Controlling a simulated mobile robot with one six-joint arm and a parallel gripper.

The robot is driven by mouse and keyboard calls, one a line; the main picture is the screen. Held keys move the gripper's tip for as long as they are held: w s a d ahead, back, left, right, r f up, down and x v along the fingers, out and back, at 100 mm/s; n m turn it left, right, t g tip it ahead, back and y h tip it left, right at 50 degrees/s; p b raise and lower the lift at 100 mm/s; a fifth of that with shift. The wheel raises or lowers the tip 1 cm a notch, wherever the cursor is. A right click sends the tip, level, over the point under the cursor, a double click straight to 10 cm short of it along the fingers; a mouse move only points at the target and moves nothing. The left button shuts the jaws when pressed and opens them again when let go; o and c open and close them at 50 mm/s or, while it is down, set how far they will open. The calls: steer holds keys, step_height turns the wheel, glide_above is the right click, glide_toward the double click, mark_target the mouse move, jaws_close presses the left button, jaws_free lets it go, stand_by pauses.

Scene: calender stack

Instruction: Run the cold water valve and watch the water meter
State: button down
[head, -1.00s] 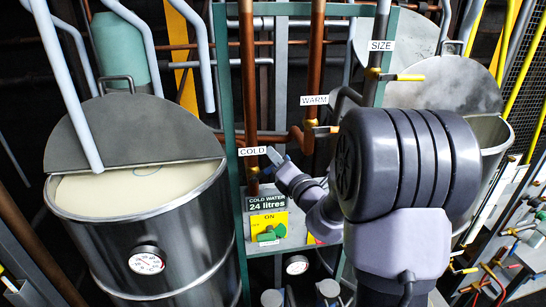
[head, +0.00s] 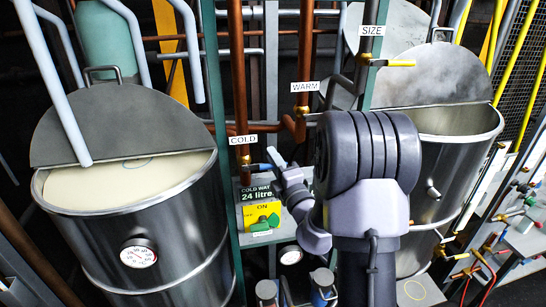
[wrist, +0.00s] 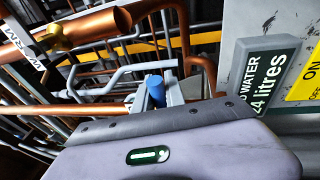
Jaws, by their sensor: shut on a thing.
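The cold water valve sits on a copper pipe under the COLD label (head: 243,140). Its blue lever (head: 259,167) sticks out to the right, and its blue end (wrist: 154,86) shows in the wrist view. My gripper (head: 275,161) is shut on this lever, with its grey fingers around the blue end in the wrist view. The water meter (head: 259,191) is a dark panel just below the valve. In the wrist view the meter (wrist: 268,82) is tilted and partly cut off by my gripper body.
A yellow ON/OFF plate with a green knob (head: 265,223) is below the meter. A steel vat of pale liquid (head: 130,215) stands left, another vat (head: 455,160) right. WARM (head: 305,87) and SIZE (head: 371,30) pipes rise close to my arm.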

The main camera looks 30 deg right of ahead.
steer(key=shift+f, duration=0.15)
stand_by(0.3)
steer(key=c, duration=1.7)
jaws_free()
